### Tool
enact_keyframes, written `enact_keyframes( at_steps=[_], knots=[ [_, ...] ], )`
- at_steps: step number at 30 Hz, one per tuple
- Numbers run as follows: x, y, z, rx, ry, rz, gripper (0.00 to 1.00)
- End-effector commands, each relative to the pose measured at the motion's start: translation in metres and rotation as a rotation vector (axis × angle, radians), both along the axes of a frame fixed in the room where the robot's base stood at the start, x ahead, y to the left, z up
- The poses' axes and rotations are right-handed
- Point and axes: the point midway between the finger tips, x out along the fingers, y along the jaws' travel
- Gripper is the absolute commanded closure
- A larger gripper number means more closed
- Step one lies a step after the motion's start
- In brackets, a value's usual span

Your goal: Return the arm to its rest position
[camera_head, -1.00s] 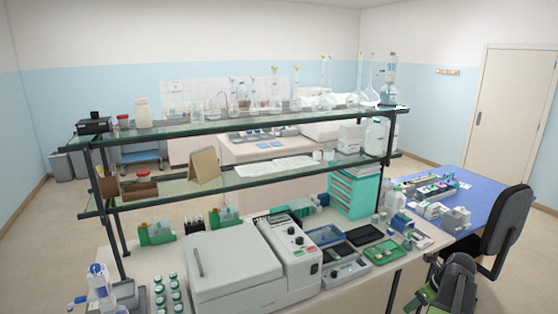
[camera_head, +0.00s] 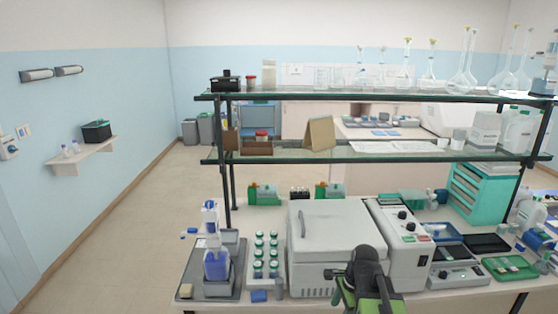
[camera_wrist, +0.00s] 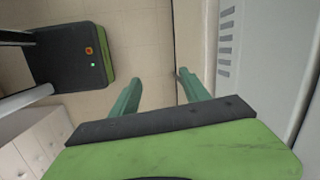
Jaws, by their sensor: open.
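My gripper (camera_wrist: 158,84) shows in the wrist view with its two teal fingers apart and nothing between them. The fingers hang over bare floor, close beside a light grey surface with vent slots (camera_wrist: 226,40). In the head view my black and green arm (camera_head: 366,285) is folded low at the bottom edge, in front of the bench and the grey lidded machine (camera_head: 335,232). The fingertips cannot be made out there.
On the bench stand a blue-capped bottle (camera_head: 215,262) in a grey tray, several green-capped bottles (camera_head: 259,258) and a white control box (camera_head: 402,238). A two-tier glass shelf (camera_head: 300,105) spans above. Open floor (camera_head: 120,230) lies to the left.

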Motion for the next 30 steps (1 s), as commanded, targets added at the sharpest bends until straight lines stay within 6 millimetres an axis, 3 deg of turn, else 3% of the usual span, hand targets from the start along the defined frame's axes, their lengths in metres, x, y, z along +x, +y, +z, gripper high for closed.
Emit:
enact_keyframes(
  at_steps=[1,2,5,10,15,19,30],
  knots=[
    [-0.010,0.029,-0.012,-0.032,-0.006,0.165,0.46],
    [-0.016,0.041,-0.016,-0.052,-0.010,0.270,0.46],
    [-0.031,0.061,-0.020,-0.113,-0.018,0.578,0.46],
    [-0.050,0.049,-0.019,-0.185,-0.017,1.009,0.46],
    [-0.055,0.041,-0.019,-0.208,-0.019,1.332,0.46],
    [-0.055,0.041,-0.019,-0.206,-0.028,1.426,0.46],
    [-0.055,0.041,-0.019,-0.206,-0.031,1.430,0.46]
  ],
)
